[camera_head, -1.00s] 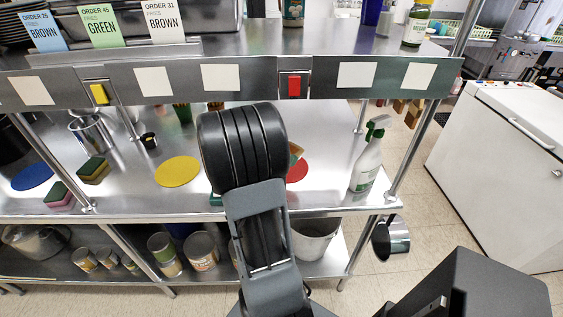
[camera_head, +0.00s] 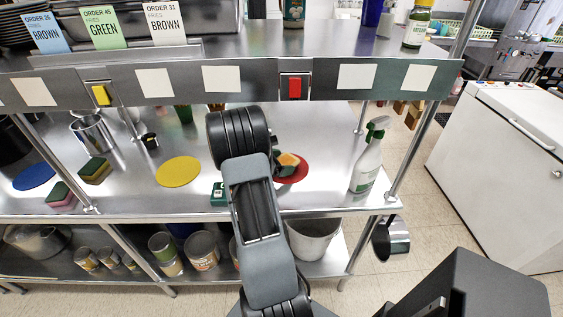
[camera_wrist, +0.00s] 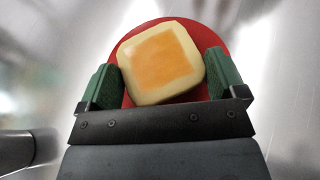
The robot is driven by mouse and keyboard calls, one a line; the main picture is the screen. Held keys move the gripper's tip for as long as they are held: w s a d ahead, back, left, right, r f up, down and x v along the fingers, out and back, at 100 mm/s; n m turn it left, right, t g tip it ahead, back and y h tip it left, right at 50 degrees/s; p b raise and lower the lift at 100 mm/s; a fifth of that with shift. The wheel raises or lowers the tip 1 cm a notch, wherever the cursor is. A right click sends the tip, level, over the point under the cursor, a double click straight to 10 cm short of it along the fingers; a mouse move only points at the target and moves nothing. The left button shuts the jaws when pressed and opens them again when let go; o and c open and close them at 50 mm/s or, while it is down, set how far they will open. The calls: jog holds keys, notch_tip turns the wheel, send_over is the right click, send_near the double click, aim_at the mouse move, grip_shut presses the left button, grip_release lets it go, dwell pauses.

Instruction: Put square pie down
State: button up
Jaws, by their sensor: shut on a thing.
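The square pie (camera_wrist: 160,62) has a pale crust and an orange top. In the wrist view it sits between the two green finger pads of my gripper (camera_wrist: 165,85), which is shut on it. The red round mat (camera_wrist: 155,22) shows behind and below the pie. In the head view the pie (camera_head: 289,161) is over the red mat (camera_head: 297,172), partly hidden by my arm. I cannot tell whether the pie touches the mat.
A spray bottle (camera_head: 367,160) stands right of the red mat. A yellow disc (camera_head: 178,171) lies to the left, and a small green device (camera_head: 217,194) sits near the front edge. An overhead shelf (camera_head: 330,50) with a red switch (camera_head: 294,87) spans the counter.

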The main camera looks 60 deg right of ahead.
jog(key=shift+f, duration=0.1)
jog(key=shift+f, duration=0.15)
jog(key=o, duration=0.7)
